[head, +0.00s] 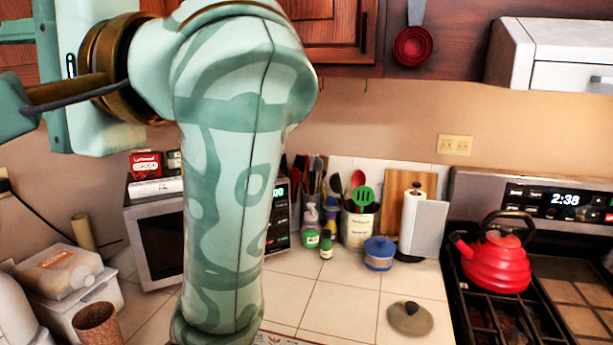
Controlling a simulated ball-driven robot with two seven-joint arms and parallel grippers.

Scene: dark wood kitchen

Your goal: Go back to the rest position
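One of my arms, pale green with darker green markings, rises from the bottom edge left of centre and fills much of the head view. At its top it bends left to a bronze joint and a pale green block. This seems to be my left gripper (55,80), at the upper left and partly cut off by the picture edge. Its fingertips do not show clearly, so I cannot tell whether it is open or holds anything. My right gripper is not in view.
Behind the arm are a microwave (158,240), a utensil crock (358,226), a blue pot (379,254) and a lid (410,318) on the tiled counter (330,306). A red kettle (497,265) stands on the stove (490,318). Cabinets (335,35) hang above.

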